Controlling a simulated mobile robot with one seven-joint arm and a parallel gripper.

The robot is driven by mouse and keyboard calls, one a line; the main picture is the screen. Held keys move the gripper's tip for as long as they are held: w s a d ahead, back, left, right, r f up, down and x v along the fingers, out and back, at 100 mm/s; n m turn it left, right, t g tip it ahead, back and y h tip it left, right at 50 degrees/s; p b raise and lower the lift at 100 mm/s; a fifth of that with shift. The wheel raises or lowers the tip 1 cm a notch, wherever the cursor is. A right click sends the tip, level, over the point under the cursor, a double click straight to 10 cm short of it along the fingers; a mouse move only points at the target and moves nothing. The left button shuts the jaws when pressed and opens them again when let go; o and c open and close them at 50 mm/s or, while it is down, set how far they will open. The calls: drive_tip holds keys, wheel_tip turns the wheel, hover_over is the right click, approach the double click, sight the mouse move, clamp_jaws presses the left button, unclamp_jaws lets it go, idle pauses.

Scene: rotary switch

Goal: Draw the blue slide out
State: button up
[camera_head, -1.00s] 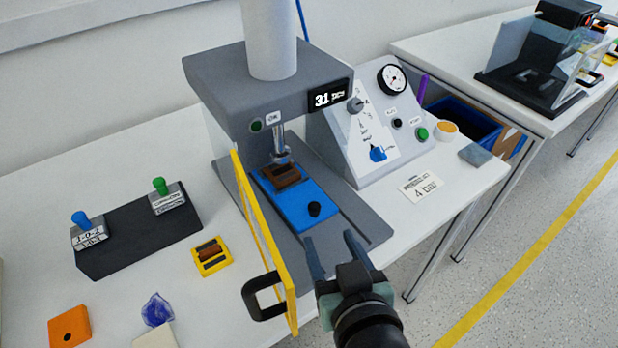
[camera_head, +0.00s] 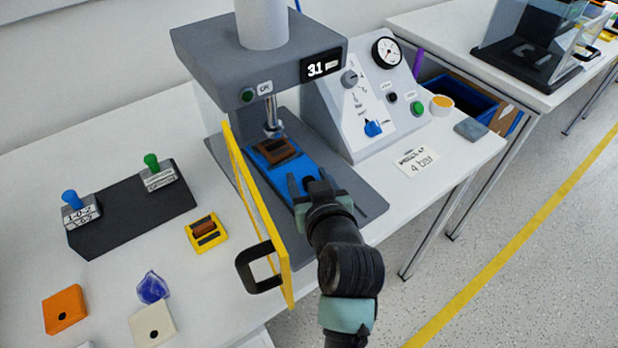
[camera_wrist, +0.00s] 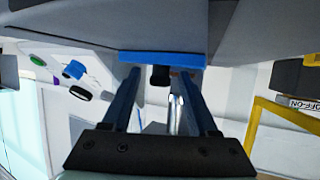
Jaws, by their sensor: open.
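The blue slide (camera_head: 284,179) lies on the grey base of the press, under the ram (camera_head: 272,124). A brown part (camera_head: 276,152) sits on its rear half. Its black knob (camera_head: 310,184) is at the front end, partly covered by my gripper in the head view. My gripper (camera_head: 309,182) is open at the slide's front end, fingers pointing towards the press. In the wrist view the blue slide (camera_wrist: 162,58) and black knob (camera_wrist: 160,76) show ahead, with the knob between the two finger lines. Whether the fingers touch the knob I cannot tell.
A yellow-framed guard door (camera_head: 252,195) with a black handle (camera_head: 258,268) stands open left of my arm. The sloped control panel (camera_head: 372,95) stands to the right. A black block (camera_head: 130,222) with two labelled switches is at the left. Space in front of the base is clear.

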clamp_jaws()
idle(1.4)
